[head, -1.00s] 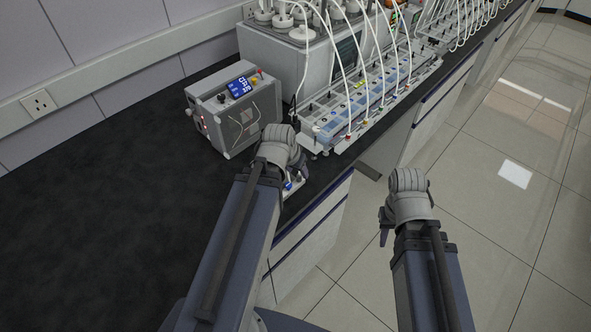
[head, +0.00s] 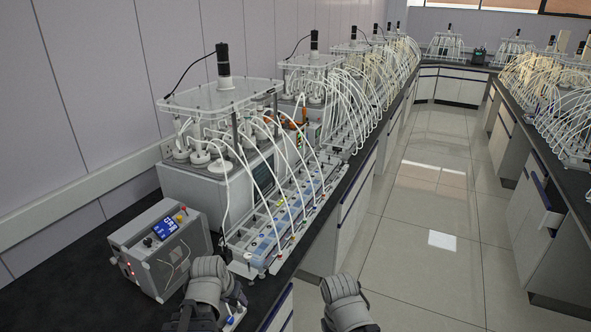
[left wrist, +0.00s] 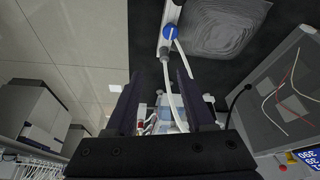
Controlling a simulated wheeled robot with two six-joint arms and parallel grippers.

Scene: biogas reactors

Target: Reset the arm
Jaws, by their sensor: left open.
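My left arm's wrist (head: 208,285) is at the bottom of the head view, over the bench edge beside the grey control box (head: 160,250). In the left wrist view my left gripper (left wrist: 160,76) has its two dark fingers apart, with no object held between them. A white fitting with a blue knob (left wrist: 170,32) and white tubing lies beyond the fingertips. My right arm's wrist (head: 345,300) is at the bottom centre, over the floor. Its fingers are mostly out of view, so their state does not show.
A biogas reactor (head: 222,100) with white tubes stands behind the long tube rack (head: 290,215) on the dark bench. More such sets line the bench to the back. The tiled aisle (head: 430,210) is clear. An opposite bench (head: 545,150) stands right, with a drawer pulled out.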

